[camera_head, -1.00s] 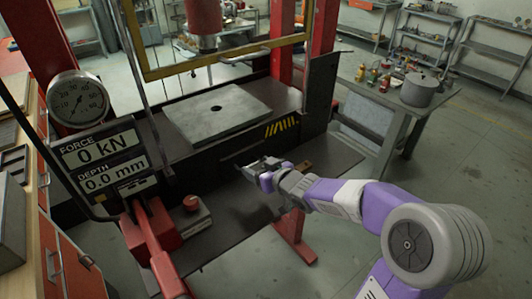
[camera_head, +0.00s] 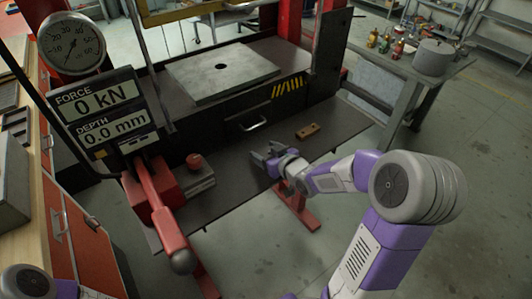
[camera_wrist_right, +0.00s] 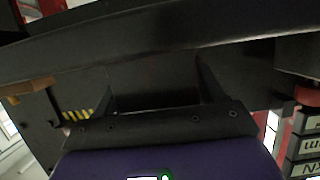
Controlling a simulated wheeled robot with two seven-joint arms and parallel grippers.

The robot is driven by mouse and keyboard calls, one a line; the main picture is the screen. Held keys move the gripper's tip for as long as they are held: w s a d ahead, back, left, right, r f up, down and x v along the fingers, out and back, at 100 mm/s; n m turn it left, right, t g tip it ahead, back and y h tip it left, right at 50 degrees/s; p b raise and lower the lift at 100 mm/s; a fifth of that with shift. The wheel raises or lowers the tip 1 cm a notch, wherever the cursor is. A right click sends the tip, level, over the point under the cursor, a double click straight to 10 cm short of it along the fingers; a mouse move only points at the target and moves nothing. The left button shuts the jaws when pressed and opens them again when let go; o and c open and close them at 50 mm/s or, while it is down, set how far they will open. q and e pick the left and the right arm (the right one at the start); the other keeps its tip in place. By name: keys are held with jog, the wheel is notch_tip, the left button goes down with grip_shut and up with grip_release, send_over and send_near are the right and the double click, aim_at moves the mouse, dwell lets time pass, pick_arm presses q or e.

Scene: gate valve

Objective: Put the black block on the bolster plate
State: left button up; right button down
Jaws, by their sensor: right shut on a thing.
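The bolster plate (camera_head: 195,87) is a flat light-grey slab with a dark hole in its middle, lying on the press bed in the head view. My right gripper (camera_head: 265,157) is over the dark front shelf, in front of and below the plate. In the right wrist view its two dark fingers (camera_wrist_right: 157,92) are shut on the black block (camera_wrist_right: 153,82), which spans the gap between them. In the head view the block is hard to separate from the dark fingers and shelf. My left gripper is out of view.
A brown block with holes (camera_head: 307,131) lies on the front shelf (camera_head: 345,127), right of my right gripper. The plate's top is clear.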

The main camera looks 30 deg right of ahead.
jog(key=shift+r, duration=0.1)
jog(key=c, duration=0.6)
grip_release()
jog(key=shift+f, duration=0.25)
jog(key=o, duration=0.5)
jog(key=shift+r, duration=0.2)
